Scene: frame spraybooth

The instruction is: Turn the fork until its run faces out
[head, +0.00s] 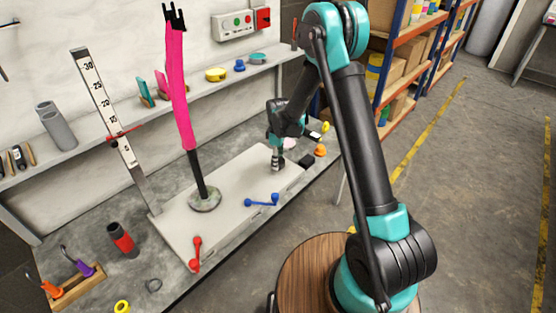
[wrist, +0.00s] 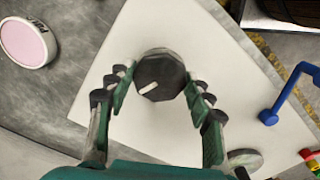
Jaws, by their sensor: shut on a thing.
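The fork (head: 178,90) stands nearly upright, magenta with a dark two-pronged top, on a black post with a round mottled base (head: 205,199). I cannot make out a run on its visible side. My gripper (head: 277,160) is at the far end of the pale board (head: 235,185), to the right of the fork and apart from it. In the wrist view my gripper (wrist: 158,84) is shut on a dark faceted knob (wrist: 160,70) with a white pointer mark. The fingers sit on both sides of the knob. The head view mostly hides the knob behind the gripper.
A blue handle (head: 262,200) and a red handle (head: 196,254) are at the board's front edge. A tall scale (head: 105,110) with a red slider stands left of the fork. A red-black cylinder (head: 122,239) and a tool rack (head: 72,289) are at front left. A shelf runs behind.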

